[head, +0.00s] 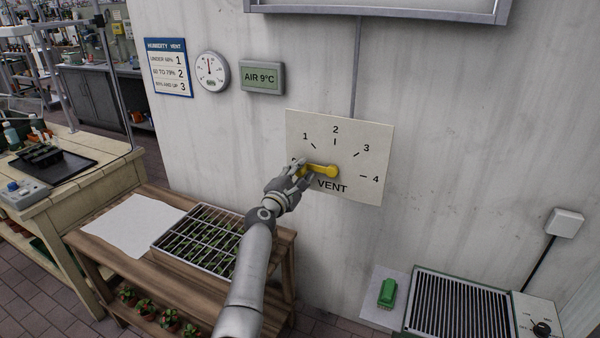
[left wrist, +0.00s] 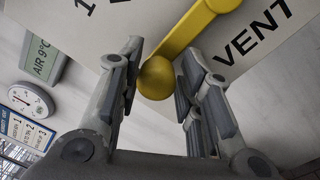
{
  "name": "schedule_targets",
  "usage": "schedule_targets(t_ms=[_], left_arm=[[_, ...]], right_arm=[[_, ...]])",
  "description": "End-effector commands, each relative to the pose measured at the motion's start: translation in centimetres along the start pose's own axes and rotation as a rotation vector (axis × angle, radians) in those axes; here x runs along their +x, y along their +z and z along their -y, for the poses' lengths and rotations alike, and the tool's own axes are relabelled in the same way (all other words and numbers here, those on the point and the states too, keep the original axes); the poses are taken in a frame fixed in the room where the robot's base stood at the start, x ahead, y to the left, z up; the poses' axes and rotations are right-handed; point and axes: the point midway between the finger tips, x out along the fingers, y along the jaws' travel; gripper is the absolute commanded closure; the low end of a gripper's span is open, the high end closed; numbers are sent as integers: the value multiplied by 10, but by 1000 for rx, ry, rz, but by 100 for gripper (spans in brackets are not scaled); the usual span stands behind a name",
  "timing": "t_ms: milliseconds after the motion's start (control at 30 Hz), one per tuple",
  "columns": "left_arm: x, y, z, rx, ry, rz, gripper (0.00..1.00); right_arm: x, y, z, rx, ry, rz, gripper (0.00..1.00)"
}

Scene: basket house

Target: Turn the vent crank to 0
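The yellow vent crank (head: 322,170) is mounted on a white dial plate (head: 372,135) on the wall, marked VENT. Its arm points left from its pivot, close to the 0 end of the scale. The 0 mark is mostly hidden by my left gripper (head: 301,173). In the left wrist view, the crank's round knob (left wrist: 157,77) sits between the two fingers of that gripper (left wrist: 158,82). My right gripper is not in view.
A humidity vent chart (head: 168,68), a round gauge (head: 212,71) and an AIR 9°C display (head: 262,78) hang left of the dial. Below stands a wooden bench (head: 120,258) with a seedling tray (head: 195,238). A grilled heater (head: 465,305) stands at lower right.

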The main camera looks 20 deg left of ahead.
Motion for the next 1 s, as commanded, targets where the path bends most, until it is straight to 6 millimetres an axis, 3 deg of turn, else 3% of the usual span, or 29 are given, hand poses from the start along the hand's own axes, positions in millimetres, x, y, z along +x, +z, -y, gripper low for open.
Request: schedule_targets(t_ms=[100, 533, 1000], left_arm=[[0, 0, 0, 1, 1, 0, 51], [-6, 0, -1, 2, 2, 1, 51], [-68, 0, 0, 3, 1, -1, 51]], right_arm=[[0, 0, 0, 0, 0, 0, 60], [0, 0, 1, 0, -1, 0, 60], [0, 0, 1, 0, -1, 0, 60]])
